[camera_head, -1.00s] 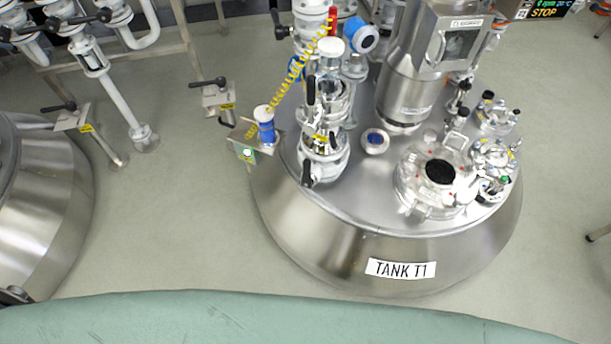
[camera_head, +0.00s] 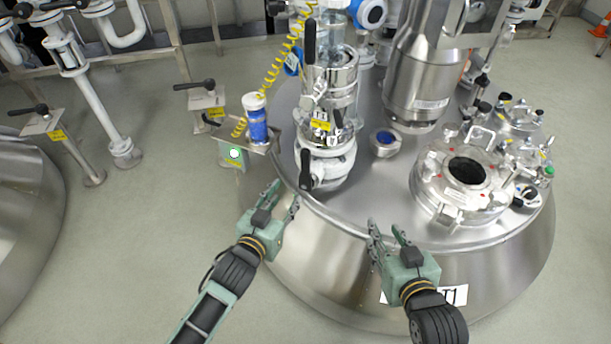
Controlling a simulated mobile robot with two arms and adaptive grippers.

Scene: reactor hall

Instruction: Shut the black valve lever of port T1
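Port T1 (camera_head: 325,160) is a steel and white fitting with a yellow label, on the left part of the tank lid (camera_head: 385,200). A black lever (camera_head: 305,170) hangs roughly vertical at its lower front. Another long black lever (camera_head: 310,42) stands upright higher on the same column, and a small dark handle (camera_head: 337,120) sits beside the label. I cannot tell which lever is the task's. My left gripper (camera_head: 286,194) is open and empty, in front and left of the port. My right gripper (camera_head: 384,228) is open and empty, over the lid's front edge, right of the port.
A blue and white bottle (camera_head: 257,122) with a yellow coiled hose stands on a bracket left of the port. A round open hatch (camera_head: 465,175) and a large steel column (camera_head: 418,75) stand to the right. Other black-handled valves (camera_head: 195,86) are at the left.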

